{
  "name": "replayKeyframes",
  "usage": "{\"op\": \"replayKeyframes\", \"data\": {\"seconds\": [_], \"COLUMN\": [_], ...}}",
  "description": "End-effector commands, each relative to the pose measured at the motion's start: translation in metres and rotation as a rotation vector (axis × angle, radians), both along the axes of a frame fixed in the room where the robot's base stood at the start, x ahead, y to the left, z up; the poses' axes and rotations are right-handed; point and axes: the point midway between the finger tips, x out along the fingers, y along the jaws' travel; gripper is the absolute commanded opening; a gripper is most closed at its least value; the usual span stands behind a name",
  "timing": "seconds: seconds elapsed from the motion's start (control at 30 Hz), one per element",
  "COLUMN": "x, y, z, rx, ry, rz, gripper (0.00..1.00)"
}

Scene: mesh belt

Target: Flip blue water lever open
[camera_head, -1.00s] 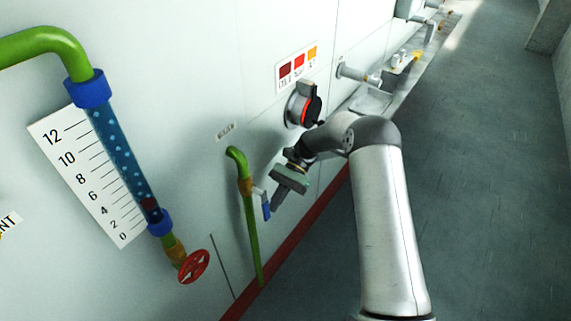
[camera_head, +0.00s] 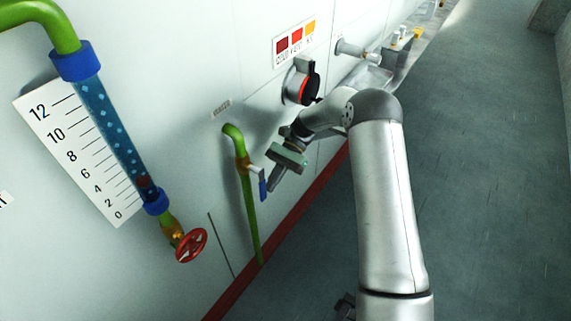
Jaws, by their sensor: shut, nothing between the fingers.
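The blue lever (camera_head: 263,188) sits on a brass valve (camera_head: 243,163) on the green pipe (camera_head: 251,215) that runs down the wall. The lever hangs down, beside the pipe on its right. My gripper (camera_head: 271,190) is just right of the lever, its fingers pointing down and left. Its fingers are shut and hold nothing. Fingertips and lever appear very close in the picture; I cannot tell whether they touch.
A red handwheel (camera_head: 191,245) and a sight tube (camera_head: 117,132) with a number scale (camera_head: 75,155) are at left. A black and red rotary switch (camera_head: 308,86) is on the wall above my gripper. Another fitting (camera_head: 355,49) sticks out farther along. The floor (camera_head: 475,190) at right is clear.

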Motion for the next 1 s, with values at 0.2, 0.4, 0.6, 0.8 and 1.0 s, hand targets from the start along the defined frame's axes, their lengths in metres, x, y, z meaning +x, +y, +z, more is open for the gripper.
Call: {"op": "replayKeyframes", "data": {"seconds": [0.2,0.4,0.6,0.8,1.0], "x": [-0.014,-0.044,-0.084,-0.115,-0.128], "y": [-0.003,-0.013,-0.031,-0.043,-0.049], "z": [0.043,0.083,0.103,0.118,0.125], "rx": [0.010,0.012,0.007,0.006,0.006], "ry": [0.001,-0.001,-0.001,-0.002,-0.002], "rz": [0.005,0.007,0.002,0.000,-0.001], "gripper": [0.00,0.00,0.00,0.00,0.00]}}
